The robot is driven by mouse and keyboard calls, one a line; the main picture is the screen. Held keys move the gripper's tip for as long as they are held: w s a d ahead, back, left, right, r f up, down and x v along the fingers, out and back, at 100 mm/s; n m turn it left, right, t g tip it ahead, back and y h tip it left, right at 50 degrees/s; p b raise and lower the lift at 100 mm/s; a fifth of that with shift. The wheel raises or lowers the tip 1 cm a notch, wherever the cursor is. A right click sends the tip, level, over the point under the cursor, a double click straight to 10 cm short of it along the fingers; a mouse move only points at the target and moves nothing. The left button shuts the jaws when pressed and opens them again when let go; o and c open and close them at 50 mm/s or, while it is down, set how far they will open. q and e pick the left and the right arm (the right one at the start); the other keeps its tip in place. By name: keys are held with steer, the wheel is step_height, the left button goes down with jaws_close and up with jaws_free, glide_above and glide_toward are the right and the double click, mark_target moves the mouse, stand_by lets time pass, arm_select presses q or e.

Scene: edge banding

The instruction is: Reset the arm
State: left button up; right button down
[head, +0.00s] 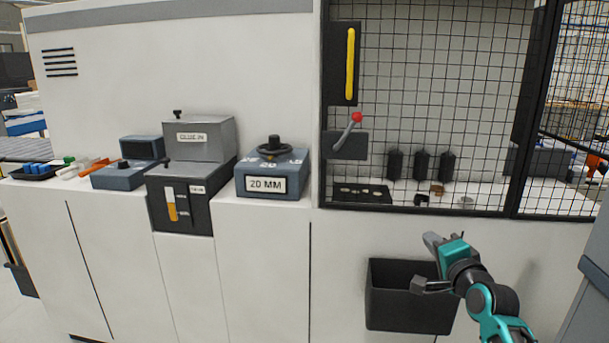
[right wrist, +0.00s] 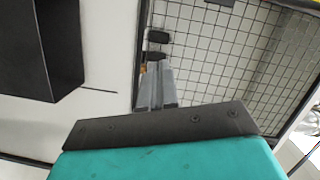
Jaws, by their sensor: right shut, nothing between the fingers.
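My right gripper (head: 432,240) comes in from the lower right in the head view, with a teal and black arm. It is in front of the mesh cabinet, above and in front of a black bin. In the right wrist view its fingers (right wrist: 155,85) are together and hold nothing. My left gripper is not in view.
The black open bin (head: 400,297) hangs on the white front panel below the mesh window (head: 440,90). A 20 MM dial box (head: 272,174) and a GLUE IN unit (head: 198,140) stand on the ledge.

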steer(key=s+d+r+n+h, duration=0.1)
steer(key=d+r+h, duration=0.15)
steer(key=d, duration=0.65)
steer(key=s+d+r+n+h, duration=0.1)
steer(key=d+r, duration=0.2)
steer(key=d, duration=0.5)
steer(key=s+a+f+n+g+y, duration=0.1)
steer(key=s+a+f+n, duration=0.3)
steer(key=f, duration=0.3)
steer(key=s+a+f+n+g+y, duration=0.1)
steer(key=s+f+n+g, duration=0.15)
steer(key=s+f, duration=0.35)
steer(key=s+a+f+n, duration=0.3)
steer(key=s+f+n, duration=0.1)
steer(key=f, duration=0.4)
steer(key=s+a+f+n+g+y, duration=0.15)
steer(key=s+a+f+n, duration=0.3)
steer(key=s, duration=0.45)
steer(key=s+a+f+n+g+y, duration=0.15)
steer(key=s+a+f+n, duration=0.35)
steer(key=s, duration=0.5)
steer(key=a+m, duration=0.6)
steer(key=a, duration=0.2)
steer(key=shift+w+a+f+h, duration=0.35)
steer(key=shift+a+f+h, duration=0.05)
steer(key=shift+h, duration=0.05)
